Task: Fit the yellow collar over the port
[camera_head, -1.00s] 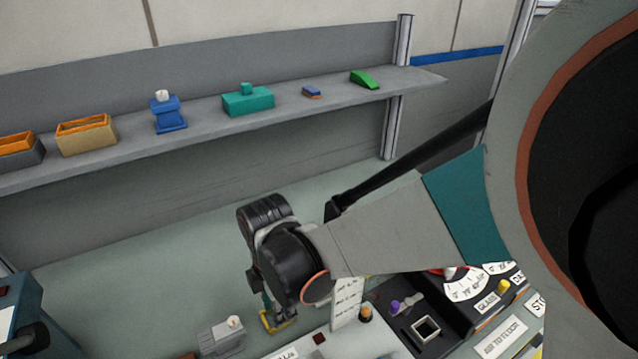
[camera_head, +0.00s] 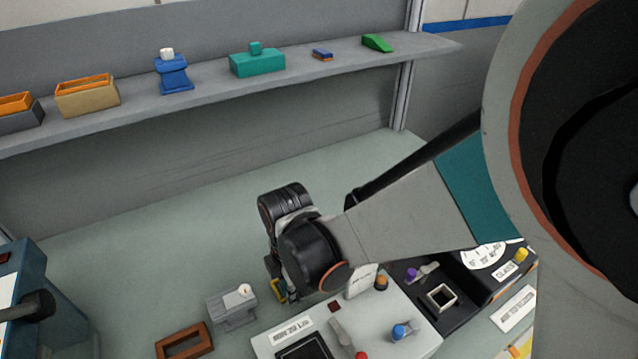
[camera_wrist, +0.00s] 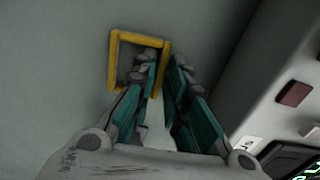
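The yellow collar (camera_wrist: 114,62), a thin square frame, is at the fingertips of my gripper (camera_wrist: 166,62) in the wrist view. One finger passes through its opening and the other is outside its right side; they look closed on that side wall. In the head view the collar (camera_head: 279,291) shows only partly beside my wrist, which hides the fingers. Whether it touches the bench I cannot tell. A square cream-rimmed piece (camera_head: 440,288), likely the port, stands on the dark panel at the right.
A white panel (camera_head: 283,338) with red and blue knobs lies in front of my wrist. A grey block (camera_head: 232,312) with a white knob and a brown frame (camera_head: 184,342) are to the left. The shelf (camera_head: 215,92) holds several parts. Bench behind my wrist is clear.

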